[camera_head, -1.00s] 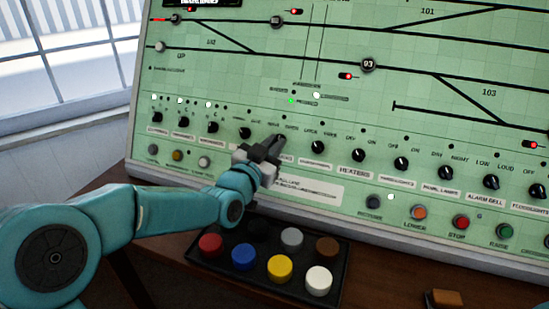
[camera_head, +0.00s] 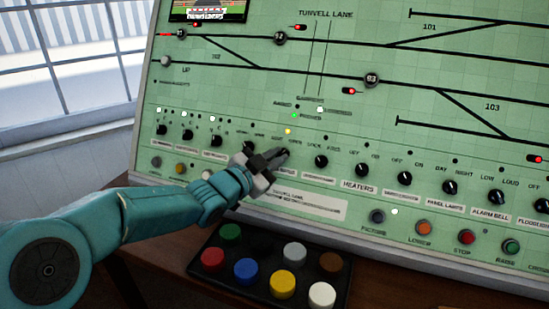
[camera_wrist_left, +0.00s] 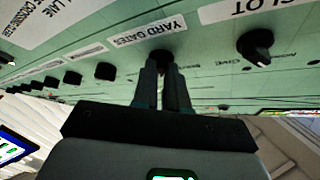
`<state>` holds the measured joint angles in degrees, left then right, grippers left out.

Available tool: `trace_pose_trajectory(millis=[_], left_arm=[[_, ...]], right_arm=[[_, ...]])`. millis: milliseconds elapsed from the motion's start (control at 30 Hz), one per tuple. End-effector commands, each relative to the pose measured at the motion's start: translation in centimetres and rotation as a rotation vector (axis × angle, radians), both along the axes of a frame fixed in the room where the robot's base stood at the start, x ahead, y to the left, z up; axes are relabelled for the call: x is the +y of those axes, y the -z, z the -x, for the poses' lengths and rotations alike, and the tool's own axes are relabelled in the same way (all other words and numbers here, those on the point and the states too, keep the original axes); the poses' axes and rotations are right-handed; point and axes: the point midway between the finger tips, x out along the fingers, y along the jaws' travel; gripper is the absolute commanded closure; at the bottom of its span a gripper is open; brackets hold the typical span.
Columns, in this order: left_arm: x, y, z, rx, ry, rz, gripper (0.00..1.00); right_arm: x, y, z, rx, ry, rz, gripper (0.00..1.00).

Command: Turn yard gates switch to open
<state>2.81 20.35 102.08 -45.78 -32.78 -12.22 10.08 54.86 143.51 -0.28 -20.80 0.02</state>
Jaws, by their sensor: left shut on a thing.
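The green control panel (camera_head: 330,150) carries a row of black rotary switches. In the left wrist view, the label "YARD GATES" (camera_wrist_left: 147,33) sits beside a black switch knob (camera_wrist_left: 160,57). My left gripper (camera_head: 281,155) is at the panel, shut on this knob, and its two fingers (camera_wrist_left: 163,75) reach the knob in the left wrist view. In the head view my fingers hide most of the knob, so its pointer direction cannot be read. A yellow lamp (camera_head: 287,131) glows just above the gripper. My right gripper is not in view.
Neighbouring switch knobs stand close by on both sides, including one on the right (camera_head: 321,161). A black tray (camera_head: 216,277) of coloured buttons lies below on the brown desk (camera_head: 170,250). A window (camera_head: 65,70) is at left.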

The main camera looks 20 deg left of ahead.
Motion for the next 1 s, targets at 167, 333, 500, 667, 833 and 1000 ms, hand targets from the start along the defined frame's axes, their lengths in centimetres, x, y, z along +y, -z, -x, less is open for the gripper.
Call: trace_pose_trajectory(millis=[167,333,500,667,833,1000], left_arm=[[0.0,-0.5,-0.1,-0.014,0.000,0.000,1.00],[0.0,-0.4,-0.1,-0.011,-0.001,0.000,0.62],[0.0,-0.3,0.0,-0.007,-0.001,0.000,0.62],[0.3,-0.2,0.5,-0.005,0.000,0.000,0.62],[1.5,-0.3,3.5,-0.007,-0.004,-0.002,0.62],[3.2,-0.3,7.8,-0.008,-0.005,-0.001,0.62]], right_arm=[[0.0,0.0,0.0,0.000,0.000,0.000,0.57],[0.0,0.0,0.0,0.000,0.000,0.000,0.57],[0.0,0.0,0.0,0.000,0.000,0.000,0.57],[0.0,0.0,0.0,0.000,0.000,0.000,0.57],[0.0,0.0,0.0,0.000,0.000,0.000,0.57],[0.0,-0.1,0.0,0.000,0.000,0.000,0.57]])
